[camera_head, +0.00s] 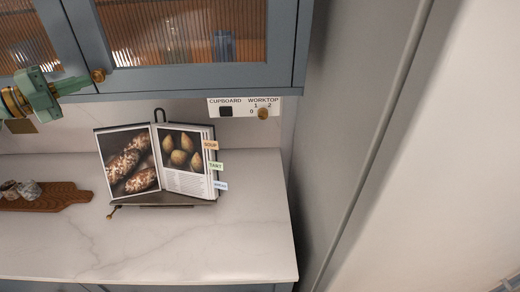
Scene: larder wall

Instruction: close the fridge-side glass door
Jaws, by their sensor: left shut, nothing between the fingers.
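The fridge-side glass door (200,80) is the right one of the wall cupboard, with a blue-grey frame and reeded glass. It looks flush or nearly flush with the cupboard front; I cannot tell if a small gap remains. Its round brass knob (98,75) sits at its lower left corner. My left gripper (78,84), green with brass parts, comes in from the left, shut and empty. Its tips are just left of the knob, in front of the lower door edges; I cannot tell if they touch. My right gripper is out of view.
The left glass door (62,45) is beside it. A switch plate (243,107) is under the cupboard. The worktop (190,250) holds an open cookbook (182,160) on a stand and a wooden board (45,203) with small jars. A tall grey panel (350,130) stands right.

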